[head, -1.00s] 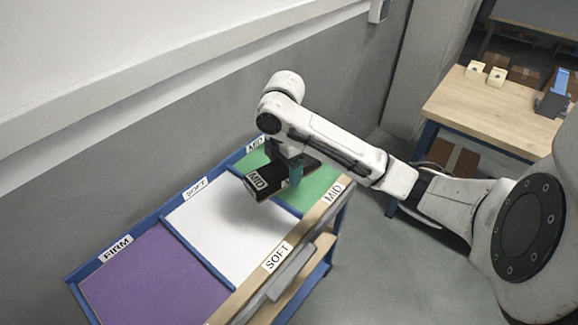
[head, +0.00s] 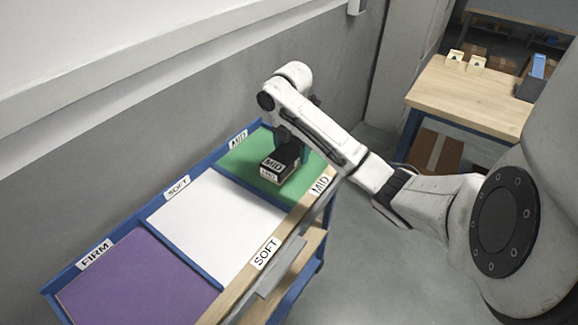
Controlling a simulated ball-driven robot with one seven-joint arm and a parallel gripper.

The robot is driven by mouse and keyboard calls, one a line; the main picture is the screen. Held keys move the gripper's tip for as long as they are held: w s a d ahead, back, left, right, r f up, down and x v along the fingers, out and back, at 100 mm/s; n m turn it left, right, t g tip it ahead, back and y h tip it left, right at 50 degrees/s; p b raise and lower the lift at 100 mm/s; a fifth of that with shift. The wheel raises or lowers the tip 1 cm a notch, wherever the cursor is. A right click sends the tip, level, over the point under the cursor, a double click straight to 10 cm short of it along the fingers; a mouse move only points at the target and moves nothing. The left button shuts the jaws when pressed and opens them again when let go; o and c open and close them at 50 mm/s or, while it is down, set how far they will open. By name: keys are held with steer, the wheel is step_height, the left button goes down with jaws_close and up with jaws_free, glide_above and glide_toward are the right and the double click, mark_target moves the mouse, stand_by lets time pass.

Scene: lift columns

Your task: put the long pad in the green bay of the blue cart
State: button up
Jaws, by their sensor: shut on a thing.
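The blue cart (head: 222,179) stands along the wall with three bays on top. The green bay (head: 247,158), labelled MID, is at its far end. The white bay (head: 205,215), labelled SOFT, is in the middle, and the purple bay (head: 140,280), labelled FIRM, is nearest. My gripper (head: 293,150) is over the green bay, shut on a dark pad (head: 271,163) with a MID label. The pad appears low over the green floor; I cannot tell whether it touches. The arm hides part of the bay's right side.
A wooden-topped table (head: 470,95) with blue legs stands at the upper right. It carries small cream blocks (head: 475,63) and a dark bin with a blue item (head: 539,66). The grey wall (head: 150,150) runs close behind the cart. Bare floor lies between cart and table.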

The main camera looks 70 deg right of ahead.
mark_target(290, 152)
steer(key=d+f, duration=0.1)
steer(key=w+f, duration=0.1)
steer(key=d+f+b, duration=0.1)
steer(key=shift+w+d+f, duration=0.25)
steer(key=shift+d+f, duration=0.1)
steer(key=shift+w+d+f, duration=0.25)
steer(key=shift+d+f, duration=0.2)
steer(key=shift+f, duration=0.2)
steer(key=shift+f+p, duration=0.35)
steer(key=shift+f, duration=1.2)
steer(key=shift+f, duration=0.2)
steer(key=o, duration=1.3)
step_height(290, 152, up, 12)
steer(key=shift+r+p, duration=0.2)
steer(key=shift+p, duration=0.4)
